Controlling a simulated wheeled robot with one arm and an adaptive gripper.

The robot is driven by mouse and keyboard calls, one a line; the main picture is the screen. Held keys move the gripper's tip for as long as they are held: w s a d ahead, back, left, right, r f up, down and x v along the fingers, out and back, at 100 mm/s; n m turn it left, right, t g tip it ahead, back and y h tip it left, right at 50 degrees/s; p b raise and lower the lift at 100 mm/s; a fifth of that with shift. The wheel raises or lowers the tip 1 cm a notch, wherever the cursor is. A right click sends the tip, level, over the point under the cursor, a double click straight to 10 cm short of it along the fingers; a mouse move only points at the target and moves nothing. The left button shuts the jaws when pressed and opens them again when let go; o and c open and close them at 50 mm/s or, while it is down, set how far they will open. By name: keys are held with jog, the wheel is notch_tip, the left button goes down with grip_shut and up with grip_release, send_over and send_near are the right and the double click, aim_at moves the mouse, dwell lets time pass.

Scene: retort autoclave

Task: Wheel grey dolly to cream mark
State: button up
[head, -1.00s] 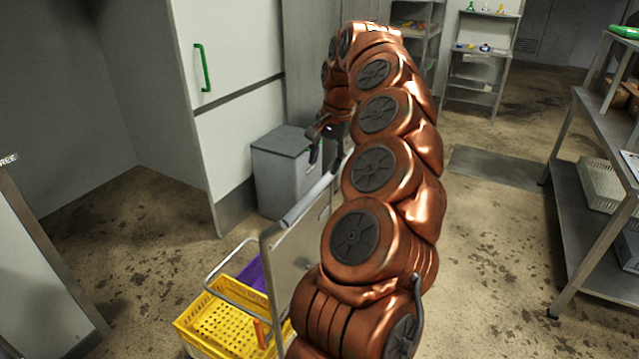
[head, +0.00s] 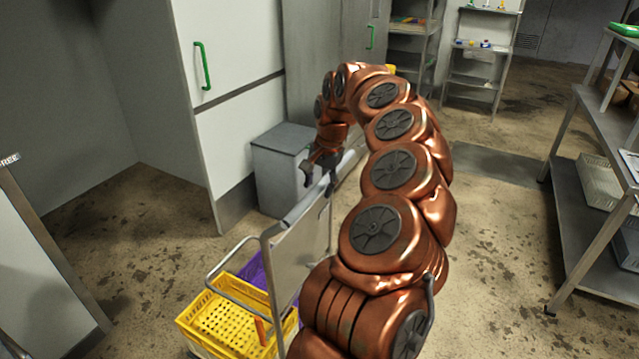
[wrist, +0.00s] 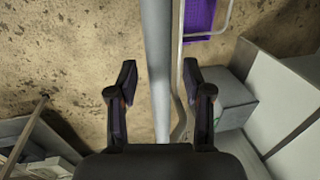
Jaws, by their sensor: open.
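The grey dolly (head: 303,250) stands at the lower middle of the head view, with an upright panel and a push bar (head: 298,208) along its top. My gripper (head: 318,184) is open over the far part of the bar, its fingers pointing down. In the wrist view the bar (wrist: 157,60) runs between the two spread fingers (wrist: 158,80); I cannot tell whether either touches it. A yellow crate (head: 215,322) and a purple crate (head: 256,270) ride on the dolly. My arm hides part of the dolly's right side. I see no cream mark.
A grey lidded bin (head: 278,175) stands just beyond the bar, against a white cabinet (head: 235,140) with a green handle. A steel table (head: 575,215) stands at the right. Open floor (head: 490,260) lies between my arm and that table. Shelves (head: 475,75) stand at the back.

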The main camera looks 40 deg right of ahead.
grip_shut()
dwell(0.4)
jog(key=shift+s+f, duration=0.1)
